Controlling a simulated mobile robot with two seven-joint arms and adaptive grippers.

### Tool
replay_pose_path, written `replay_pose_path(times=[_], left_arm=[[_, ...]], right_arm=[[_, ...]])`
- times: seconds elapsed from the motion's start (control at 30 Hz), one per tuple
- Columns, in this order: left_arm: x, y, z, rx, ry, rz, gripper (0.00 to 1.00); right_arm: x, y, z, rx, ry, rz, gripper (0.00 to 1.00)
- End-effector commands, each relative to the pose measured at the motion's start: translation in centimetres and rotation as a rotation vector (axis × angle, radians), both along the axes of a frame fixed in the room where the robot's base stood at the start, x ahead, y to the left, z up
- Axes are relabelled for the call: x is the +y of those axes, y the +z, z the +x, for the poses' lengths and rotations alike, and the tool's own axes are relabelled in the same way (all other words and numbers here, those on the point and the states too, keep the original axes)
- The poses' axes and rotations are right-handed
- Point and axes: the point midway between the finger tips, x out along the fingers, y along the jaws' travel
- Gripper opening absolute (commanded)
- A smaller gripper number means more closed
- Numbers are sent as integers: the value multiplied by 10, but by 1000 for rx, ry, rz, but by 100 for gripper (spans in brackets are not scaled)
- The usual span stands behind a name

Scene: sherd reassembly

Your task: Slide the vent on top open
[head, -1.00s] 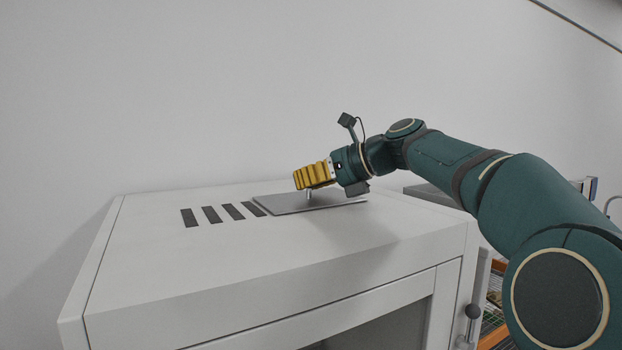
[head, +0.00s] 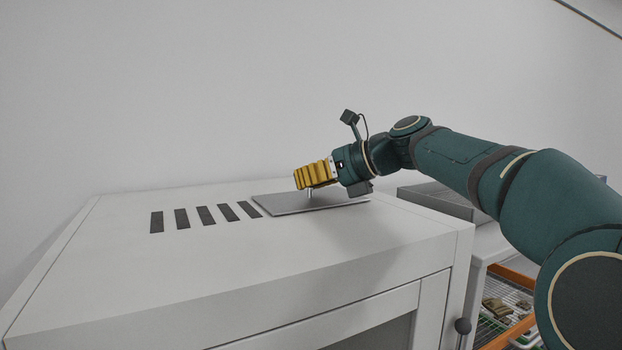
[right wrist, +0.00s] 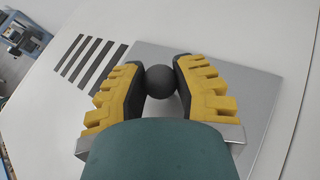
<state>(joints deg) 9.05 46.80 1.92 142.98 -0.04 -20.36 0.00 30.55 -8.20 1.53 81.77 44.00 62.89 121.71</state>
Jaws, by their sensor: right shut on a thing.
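The vent is a row of several dark slots (head: 204,215) in the white top of a cabinet (head: 150,280), with a flat grey slide plate (head: 285,204) to their right. The slots also show in the right wrist view (right wrist: 92,60), beside the plate (right wrist: 240,80). A round dark knob (right wrist: 161,81) stands on the plate. My right gripper (head: 311,178), with yellow fingers, is shut on the knob just above the plate. In the head view the fingers hide the knob, and only a thin pale stem shows below them. My left gripper is not in view.
A grey tray-like box (head: 440,200) is behind the cabinet's right side. An orange-edged rack (head: 510,300) with brown pieces stands at the lower right. The top left of the slots is clear.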

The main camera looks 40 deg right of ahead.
Motion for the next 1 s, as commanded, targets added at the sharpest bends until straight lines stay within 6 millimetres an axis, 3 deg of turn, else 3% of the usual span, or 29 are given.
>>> replay_pose_path(times=[0.17, 0.2, 0.3, 0.67, 0.77, 1.0], left_arm=[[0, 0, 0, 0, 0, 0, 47], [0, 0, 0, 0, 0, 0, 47], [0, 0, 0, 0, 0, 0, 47], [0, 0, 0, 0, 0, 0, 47], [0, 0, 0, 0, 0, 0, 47], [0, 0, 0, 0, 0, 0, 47]], right_arm=[[-3, 1, -1, -3, -10, -3, 0], [-4, 1, -1, -3, -10, -3, 34], [-3, 1, -1, -3, -9, -2, 63], [-3, 2, -3, -2, -5, -1, 63], [-7, 6, -11, -3, -7, -2, 63], [-25, 23, -50, -4, -9, -4, 63]])
